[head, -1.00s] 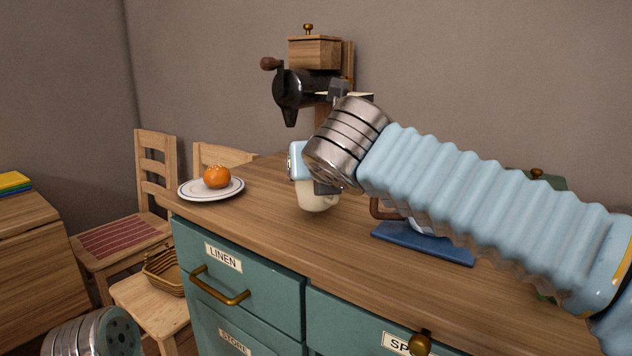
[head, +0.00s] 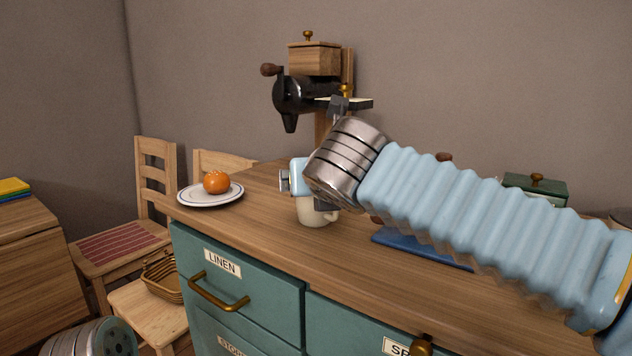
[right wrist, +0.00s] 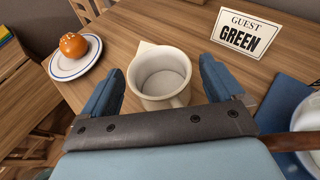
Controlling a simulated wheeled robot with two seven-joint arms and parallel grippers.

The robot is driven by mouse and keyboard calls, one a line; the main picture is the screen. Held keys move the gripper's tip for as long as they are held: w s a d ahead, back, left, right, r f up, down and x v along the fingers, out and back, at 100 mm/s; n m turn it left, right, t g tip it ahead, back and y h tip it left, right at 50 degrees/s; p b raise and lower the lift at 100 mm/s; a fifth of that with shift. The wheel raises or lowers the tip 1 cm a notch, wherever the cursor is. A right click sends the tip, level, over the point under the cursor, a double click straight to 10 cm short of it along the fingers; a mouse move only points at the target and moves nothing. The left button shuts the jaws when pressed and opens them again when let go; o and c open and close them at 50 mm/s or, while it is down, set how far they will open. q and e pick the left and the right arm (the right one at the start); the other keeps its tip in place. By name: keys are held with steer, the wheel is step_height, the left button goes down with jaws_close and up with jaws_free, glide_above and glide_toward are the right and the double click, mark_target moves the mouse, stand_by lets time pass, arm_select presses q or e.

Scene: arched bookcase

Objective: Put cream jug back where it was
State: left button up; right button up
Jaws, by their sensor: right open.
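The cream jug (head: 312,214) is a small cream-coloured vessel upright on the wooden counter, below my right gripper. In the right wrist view the jug (right wrist: 160,78) looks empty, with its handle towards the gripper's palm. My right gripper (right wrist: 161,84) is open, with one blue-grey finger on each side of the jug and a visible gap at both sides. In the head view the right gripper (head: 305,192) partly covers the jug's top. My left gripper is not in view.
A plate (head: 184,198) with an orange fruit (head: 216,182) stands left of the jug. A black mill (head: 300,94) stands behind. Bare counter lies in front.

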steer(key=v, duration=1.2)
stand_by(0.9)
